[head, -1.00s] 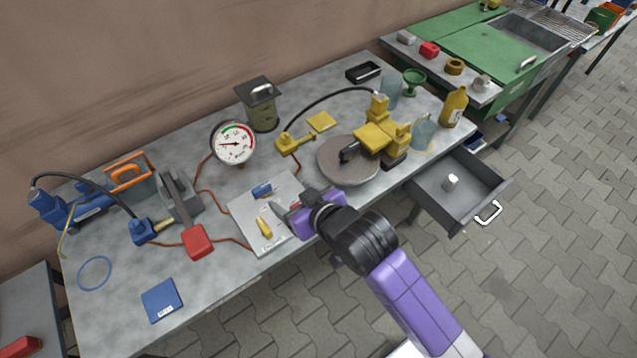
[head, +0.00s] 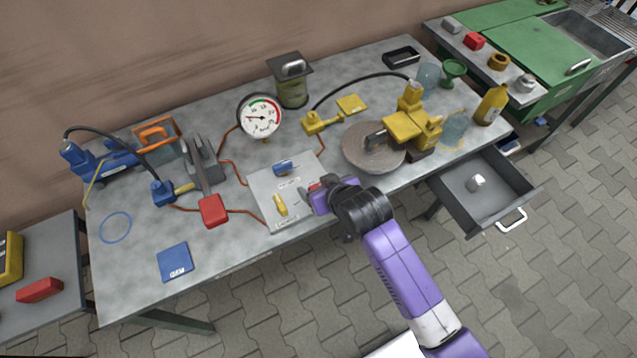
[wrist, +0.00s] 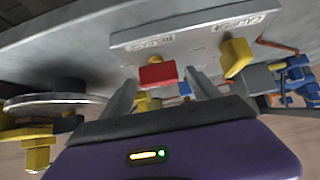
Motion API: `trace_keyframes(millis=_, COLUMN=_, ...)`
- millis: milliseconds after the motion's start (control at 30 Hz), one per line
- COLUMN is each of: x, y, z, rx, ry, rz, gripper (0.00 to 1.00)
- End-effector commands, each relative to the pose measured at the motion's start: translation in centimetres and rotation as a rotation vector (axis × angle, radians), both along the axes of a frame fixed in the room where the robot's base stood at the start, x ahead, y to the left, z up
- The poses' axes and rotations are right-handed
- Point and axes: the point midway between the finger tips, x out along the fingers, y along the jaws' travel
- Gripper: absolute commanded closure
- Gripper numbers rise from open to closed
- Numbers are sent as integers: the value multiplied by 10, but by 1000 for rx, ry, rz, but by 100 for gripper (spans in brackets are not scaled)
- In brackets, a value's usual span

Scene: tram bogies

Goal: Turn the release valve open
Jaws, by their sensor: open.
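The release valve shows as a red handle (wrist: 158,74) beside the "RELEASE" label on a pale plate (wrist: 185,35). My gripper (wrist: 160,88) is open, with one finger on each side of the red handle; I cannot tell whether they touch it. In the head view my gripper (head: 308,194) is low over the right part of the plate (head: 262,182). Only a bit of the red handle (head: 315,186) shows there, the rest hidden by my gripper.
A yellow handle (head: 280,204) and a blue handle (head: 286,168) share the plate. A pressure gauge (head: 261,116) stands behind it. A round grey disc (head: 360,155) with a yellow caliper (head: 413,128) is to the right. An open drawer (head: 480,195) juts out at front right.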

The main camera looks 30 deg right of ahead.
Motion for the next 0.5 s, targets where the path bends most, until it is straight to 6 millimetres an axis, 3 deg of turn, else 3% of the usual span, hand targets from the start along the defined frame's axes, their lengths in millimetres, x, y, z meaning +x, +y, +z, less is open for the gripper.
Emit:
trace_keyframes(millis=367, x=4, y=0, z=-4, rx=1, ry=-1, rz=1, gripper=31)
trace_keyframes(millis=500, x=4, y=0, z=-4, rx=0, ry=-1, rz=0, gripper=59)
